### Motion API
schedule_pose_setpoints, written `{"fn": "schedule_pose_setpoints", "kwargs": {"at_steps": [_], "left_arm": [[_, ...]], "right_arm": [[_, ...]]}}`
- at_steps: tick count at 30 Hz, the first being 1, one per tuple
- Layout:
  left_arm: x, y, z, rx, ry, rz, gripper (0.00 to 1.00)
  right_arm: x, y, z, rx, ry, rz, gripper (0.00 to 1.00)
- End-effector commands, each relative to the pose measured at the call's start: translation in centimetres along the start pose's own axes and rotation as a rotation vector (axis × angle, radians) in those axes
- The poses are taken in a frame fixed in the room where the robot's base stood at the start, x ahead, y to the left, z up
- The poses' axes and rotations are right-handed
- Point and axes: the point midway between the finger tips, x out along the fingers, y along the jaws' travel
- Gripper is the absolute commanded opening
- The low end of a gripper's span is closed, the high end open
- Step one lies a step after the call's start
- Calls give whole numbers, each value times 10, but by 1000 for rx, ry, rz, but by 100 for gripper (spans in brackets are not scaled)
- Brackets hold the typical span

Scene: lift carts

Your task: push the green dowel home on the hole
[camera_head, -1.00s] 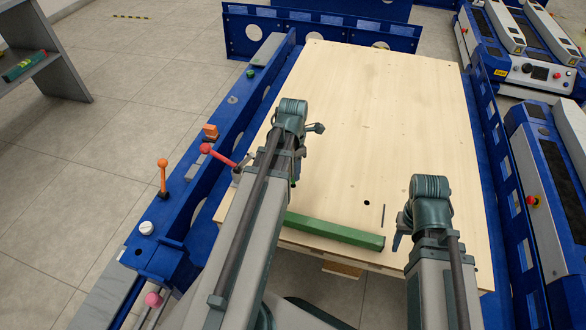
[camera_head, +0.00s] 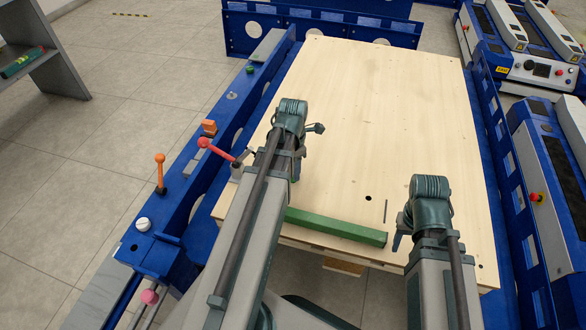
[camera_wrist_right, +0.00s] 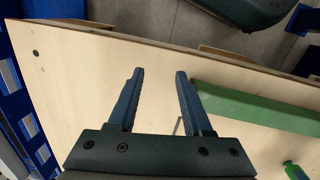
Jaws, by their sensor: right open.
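A small green piece (camera_wrist_right: 295,171), possibly the dowel, shows in part at the lower right corner of the right wrist view. In the head view I cannot pick it out; my left arm may hide it. A dark round hole (camera_head: 368,198) is in the light wooden panel (camera_head: 400,120), clear of both arms. My right gripper (camera_head: 397,242) is at the panel's near right part. In the right wrist view (camera_wrist_right: 160,74) its two fingers are apart with nothing between them.
A long green bar (camera_head: 335,227) lies along the panel's near edge, between my arms. A thin grey pin or slot (camera_head: 386,211) is beside the hole. A red-knobbed lever (camera_head: 205,143) and an orange knob (camera_head: 159,158) line the blue left rail. The far panel is clear.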

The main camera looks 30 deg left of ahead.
Motion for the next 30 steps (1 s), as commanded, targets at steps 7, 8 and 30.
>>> {"fn": "schedule_pose_setpoints", "kwargs": {"at_steps": [7,8,30], "left_arm": [[9,0,0,0,0,0,0],[10,0,0,0,0,0,0],[15,0,0,0,0,0,75]], "right_arm": [[9,-1,0,0,0,0,50],[10,-1,-1,0,0,0,50],[15,-2,-1,0,0,0,50]]}}
